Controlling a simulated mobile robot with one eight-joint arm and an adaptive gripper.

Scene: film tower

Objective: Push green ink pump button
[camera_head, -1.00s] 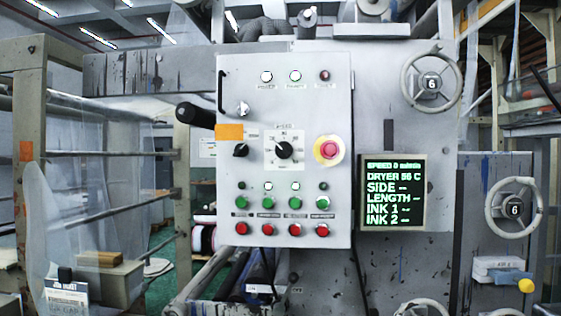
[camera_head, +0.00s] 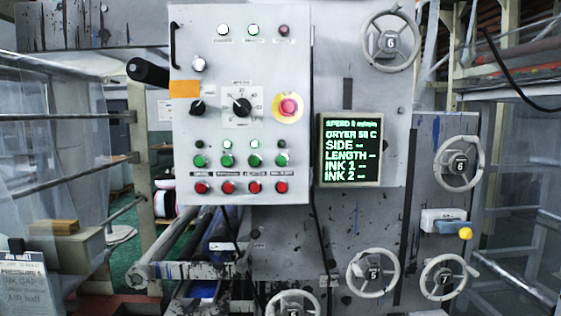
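A grey control panel (camera_head: 215,118) stands in front of me, a little left of centre. Low on it is a row of green buttons: the far left one (camera_head: 200,161), the second (camera_head: 227,160), the third (camera_head: 254,160) and the far right one (camera_head: 281,160). Small indicator lamps sit above them, and a row of red buttons (camera_head: 254,187) sits below. The labels under the green buttons are too small to read, so I cannot tell which is the ink pump. My gripper is not in view.
A red emergency button (camera_head: 288,106) on a yellow ring sits right of the dial (camera_head: 242,107). A black handle (camera_head: 148,71) juts from the panel's left. A display (camera_head: 350,150) and several handwheels (camera_head: 389,41) are to the right. Rollers (camera_head: 190,245) run below.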

